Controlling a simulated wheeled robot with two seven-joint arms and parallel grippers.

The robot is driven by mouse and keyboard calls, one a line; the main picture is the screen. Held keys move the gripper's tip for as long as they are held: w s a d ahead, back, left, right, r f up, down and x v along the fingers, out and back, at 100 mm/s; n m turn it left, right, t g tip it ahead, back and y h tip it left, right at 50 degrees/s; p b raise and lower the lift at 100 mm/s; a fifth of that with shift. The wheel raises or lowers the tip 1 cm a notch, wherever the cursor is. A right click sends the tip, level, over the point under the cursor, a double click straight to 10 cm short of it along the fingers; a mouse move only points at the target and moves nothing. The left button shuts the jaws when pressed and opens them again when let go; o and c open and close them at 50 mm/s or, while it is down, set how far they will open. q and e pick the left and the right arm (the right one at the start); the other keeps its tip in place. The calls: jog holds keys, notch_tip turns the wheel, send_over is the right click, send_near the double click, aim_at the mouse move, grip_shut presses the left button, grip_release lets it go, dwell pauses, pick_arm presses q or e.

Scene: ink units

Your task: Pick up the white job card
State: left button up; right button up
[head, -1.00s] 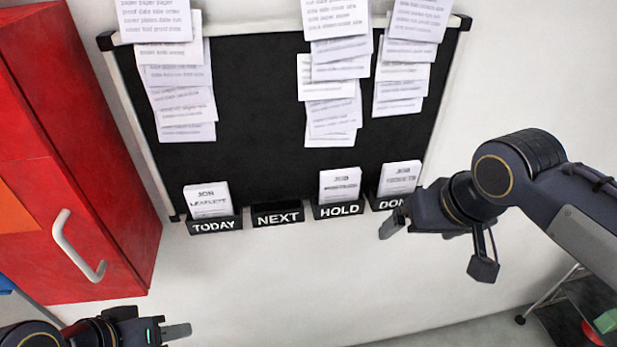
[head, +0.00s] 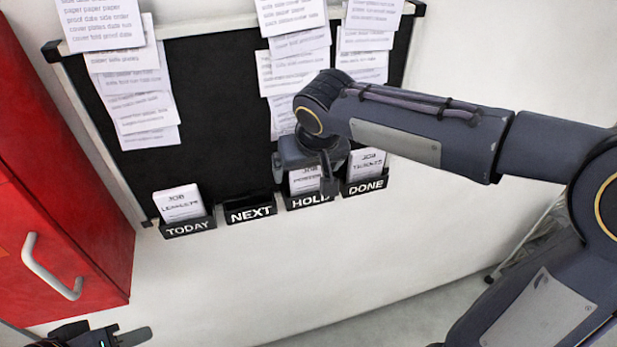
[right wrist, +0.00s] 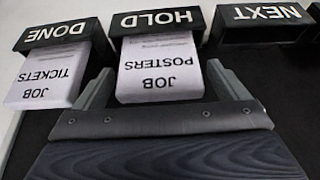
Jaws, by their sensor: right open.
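Three white job cards stand in labelled black holders on the board: LEAFLETS (head: 180,204) in TODAY, POSTERS (head: 303,181) in HOLD and TICKETS (head: 366,160) in DONE. My right gripper (head: 310,170) is at the HOLD holder and partly hides the POSTERS card. In the right wrist view its open fingers (right wrist: 160,76) lie on either side of the POSTERS card (right wrist: 158,72), with gaps visible. The TICKETS card (right wrist: 50,75) is just outside the left finger. My left gripper (head: 128,338) is low at the bottom left, partly cut off, away from the cards.
The NEXT holder (head: 250,208) is empty. Printed sheets (head: 140,90) hang in columns on the black board (head: 215,100) above the holders. A red cabinet (head: 60,200) with a grey handle stands on the left. The wall below the holders is clear.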

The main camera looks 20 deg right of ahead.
jog(key=shift+f, duration=0.1)
jog(key=shift+c, duration=0.4)
jog(key=c, duration=1)
